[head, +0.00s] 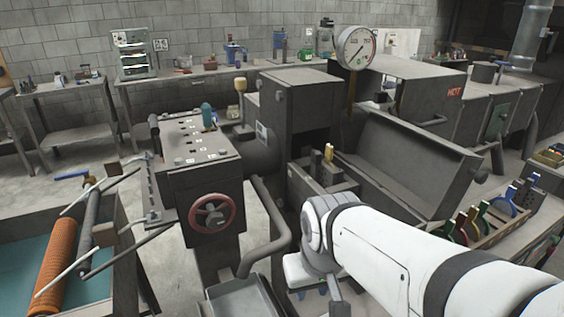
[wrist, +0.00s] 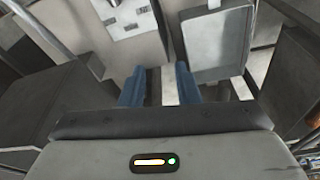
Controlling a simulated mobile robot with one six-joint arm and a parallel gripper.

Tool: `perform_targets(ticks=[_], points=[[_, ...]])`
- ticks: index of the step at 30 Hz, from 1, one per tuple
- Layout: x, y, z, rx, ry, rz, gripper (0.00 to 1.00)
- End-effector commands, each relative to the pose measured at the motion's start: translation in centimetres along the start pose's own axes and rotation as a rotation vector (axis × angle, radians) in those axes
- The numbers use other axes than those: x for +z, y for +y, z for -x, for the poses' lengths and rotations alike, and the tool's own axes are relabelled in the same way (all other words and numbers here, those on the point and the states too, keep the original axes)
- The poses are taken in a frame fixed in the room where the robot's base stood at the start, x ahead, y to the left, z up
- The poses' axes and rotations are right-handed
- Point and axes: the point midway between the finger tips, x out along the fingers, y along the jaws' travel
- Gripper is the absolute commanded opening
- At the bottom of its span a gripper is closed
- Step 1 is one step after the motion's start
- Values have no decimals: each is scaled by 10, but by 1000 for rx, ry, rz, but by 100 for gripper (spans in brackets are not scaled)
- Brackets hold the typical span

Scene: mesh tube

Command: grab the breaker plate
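I cannot clearly pick out the breaker plate; in the head view its holes or rim are too small to tell. A rack (head: 490,238) at the lower right holds several upright pieces with red, green and blue handles. A dark block with small light holes (head: 526,194) stands beside them. In the wrist view my gripper (wrist: 160,78) points down, its two blue fingers apart with nothing between them. In the head view my white arm hides most of the gripper.
A machine with a red handwheel (head: 212,213) stands at centre left. A large open hopper-like trough (head: 405,160) and a dial gauge (head: 356,47) are at centre right. An orange roll (head: 57,265) lies lower left. Benches with tools line the back wall (head: 200,75).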

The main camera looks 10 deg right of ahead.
Motion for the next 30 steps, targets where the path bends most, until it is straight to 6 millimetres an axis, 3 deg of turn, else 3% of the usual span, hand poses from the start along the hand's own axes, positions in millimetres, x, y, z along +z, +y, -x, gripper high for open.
perform_targets(ticks=[4, 7, 11, 15, 18, 21, 25, 30], points=[[-12, 2, 9, -4, 3, 3, 29], [-44, 10, 29, -16, 14, 27, 29], [-113, 28, 64, -37, 42, 58, 29], [-191, 59, 92, -55, 84, 101, 29], [-237, 83, 105, -61, 115, 131, 29], [-270, 104, 111, -63, 140, 156, 29], [-292, 120, 113, -63, 161, 176, 29], [-301, 124, 101, -63, 166, 184, 29]])
